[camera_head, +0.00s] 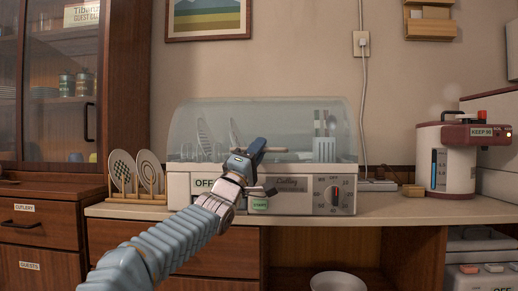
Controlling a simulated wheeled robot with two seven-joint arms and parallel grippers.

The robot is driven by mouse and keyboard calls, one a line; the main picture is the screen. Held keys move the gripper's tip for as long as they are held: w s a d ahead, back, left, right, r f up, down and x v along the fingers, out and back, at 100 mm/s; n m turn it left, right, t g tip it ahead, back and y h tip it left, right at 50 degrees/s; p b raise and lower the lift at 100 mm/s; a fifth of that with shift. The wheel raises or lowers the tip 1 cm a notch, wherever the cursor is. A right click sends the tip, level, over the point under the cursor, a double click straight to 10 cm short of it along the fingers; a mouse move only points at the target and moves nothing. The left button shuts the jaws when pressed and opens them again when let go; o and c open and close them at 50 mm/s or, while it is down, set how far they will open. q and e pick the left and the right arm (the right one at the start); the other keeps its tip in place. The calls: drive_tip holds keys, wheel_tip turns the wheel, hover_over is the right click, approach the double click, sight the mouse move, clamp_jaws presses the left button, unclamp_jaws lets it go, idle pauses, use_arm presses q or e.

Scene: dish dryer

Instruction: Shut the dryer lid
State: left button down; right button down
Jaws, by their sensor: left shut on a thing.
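The dish dryer (290,203) stands on the counter, a cream base with a control panel and a red-marked dial. Its clear domed lid (290,110) is down over the base, with plates and utensils showing through it. Whether its front edge rests fully on the base is hard to tell. My left gripper (263,165) is at the front middle of the dryer, shut at the lid's front edge. The gripped part is mostly hidden by the fingers. My right gripper is not in view.
A wooden rack with plates (149,172) stands close left of the dryer. A red and white appliance (452,160) stands at the right. The counter right of the dryer is mostly clear.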

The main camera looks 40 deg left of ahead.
use_arm(q)
drive_tip(key=shift+w+f, duration=0.15)
drive_tip(key=shift+f, duration=0.1)
drive_tip(key=c, duration=1.2)
unclamp_jaws()
drive_tip(key=shift+o, duration=0.2)
drive_tip(key=b+v, duration=0.2)
drive_tip(key=v, duration=1.2)
drive_tip(key=shift+r, duration=0.35)
